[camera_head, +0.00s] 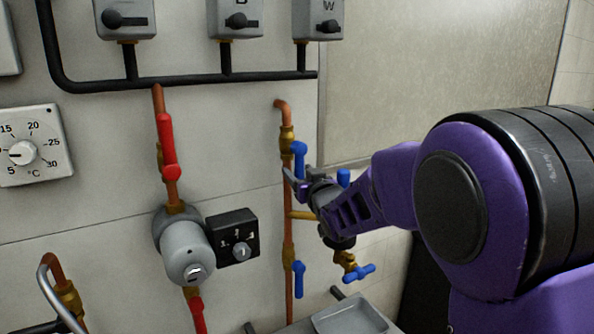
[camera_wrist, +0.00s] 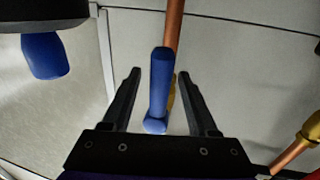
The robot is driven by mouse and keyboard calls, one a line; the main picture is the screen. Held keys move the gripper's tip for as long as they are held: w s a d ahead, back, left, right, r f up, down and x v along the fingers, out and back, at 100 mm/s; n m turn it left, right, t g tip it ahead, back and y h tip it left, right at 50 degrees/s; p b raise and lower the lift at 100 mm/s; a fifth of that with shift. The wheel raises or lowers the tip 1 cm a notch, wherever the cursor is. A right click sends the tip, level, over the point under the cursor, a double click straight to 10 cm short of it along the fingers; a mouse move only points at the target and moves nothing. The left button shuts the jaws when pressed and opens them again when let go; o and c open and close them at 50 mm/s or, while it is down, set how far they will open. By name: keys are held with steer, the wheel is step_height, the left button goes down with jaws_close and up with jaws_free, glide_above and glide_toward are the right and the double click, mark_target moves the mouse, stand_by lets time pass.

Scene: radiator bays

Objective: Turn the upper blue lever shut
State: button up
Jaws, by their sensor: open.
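The upper blue lever (camera_head: 299,159) is on the right-hand copper pipe (camera_head: 288,240), just below a brass fitting. It stands roughly upright, along the pipe. My gripper (camera_head: 299,184) is at the lever's lower end in the head view and hides part of the pipe there. In the wrist view the blue lever (camera_wrist: 158,85) lies between the two open fingers (camera_wrist: 160,78), with a visible gap on both sides. The fingers are not closed on it.
A lower blue lever (camera_head: 298,280) sits on the same pipe. A brass tap with a blue handle (camera_head: 358,271) is to the right, above a grey basin (camera_head: 350,318). A red lever (camera_head: 168,147) and a grey cylinder (camera_head: 187,254) are left. Another blue piece (camera_head: 344,177) shows behind my gripper.

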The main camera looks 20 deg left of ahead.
steer(key=shift+w, duration=0.1)
jaws_close()
stand_by(0.4)
stand_by(1.1)
